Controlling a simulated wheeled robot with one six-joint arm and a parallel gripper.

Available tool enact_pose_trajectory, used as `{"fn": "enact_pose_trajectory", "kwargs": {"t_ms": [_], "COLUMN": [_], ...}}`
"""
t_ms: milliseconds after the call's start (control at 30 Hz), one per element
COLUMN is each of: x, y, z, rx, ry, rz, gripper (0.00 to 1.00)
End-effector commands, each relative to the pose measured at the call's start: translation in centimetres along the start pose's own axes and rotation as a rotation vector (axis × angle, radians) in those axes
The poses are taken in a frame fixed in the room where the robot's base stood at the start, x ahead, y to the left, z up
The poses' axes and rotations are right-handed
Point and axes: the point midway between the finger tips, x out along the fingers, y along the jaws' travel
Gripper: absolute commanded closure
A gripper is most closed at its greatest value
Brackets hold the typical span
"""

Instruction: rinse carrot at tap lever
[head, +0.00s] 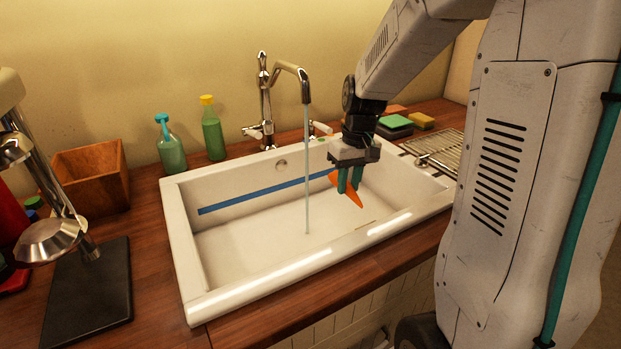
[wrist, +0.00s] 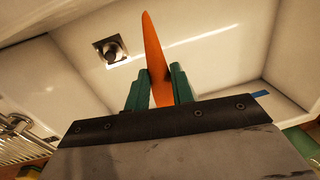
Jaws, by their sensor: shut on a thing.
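An orange carrot (head: 350,194) is held in my gripper (head: 348,182), over the right part of the white sink (head: 180,240). In the wrist view the carrot (wrist: 154,50) stands between the two green fingers of my gripper (wrist: 158,88), which are shut on it. The chrome tap (head: 265,95) stands behind the sink, and a stream of water (head: 307,170) runs from its spout to the basin. The carrot is to the right of the stream and apart from it. A lever with a pale end (head: 322,128) shows at the right of the tap base.
Two green bottles (head: 212,132) and a wooden box (head: 92,175) stand left of the tap. Sponges (head: 394,122) and a wire rack (head: 430,150) lie right of the sink. A blue strip (head: 265,192) shows in the basin. The wrist view shows the drain (wrist: 111,50).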

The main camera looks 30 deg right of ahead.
Motion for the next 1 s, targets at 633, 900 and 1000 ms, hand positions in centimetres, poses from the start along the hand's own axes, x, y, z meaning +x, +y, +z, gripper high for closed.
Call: {"fn": "enact_pose_trajectory", "kwargs": {"t_ms": [633,900,1000], "x": [-3.0,-4.2,-4.3], "y": [1.8,2.5,2.6], "z": [2.8,4.0,4.0], "rx": [0.002,0.001,0.0], "ry": [0.002,0.0,0.0], "rz": [0.0,0.0,0.0], "gripper": [1.0,1.0,1.0]}}
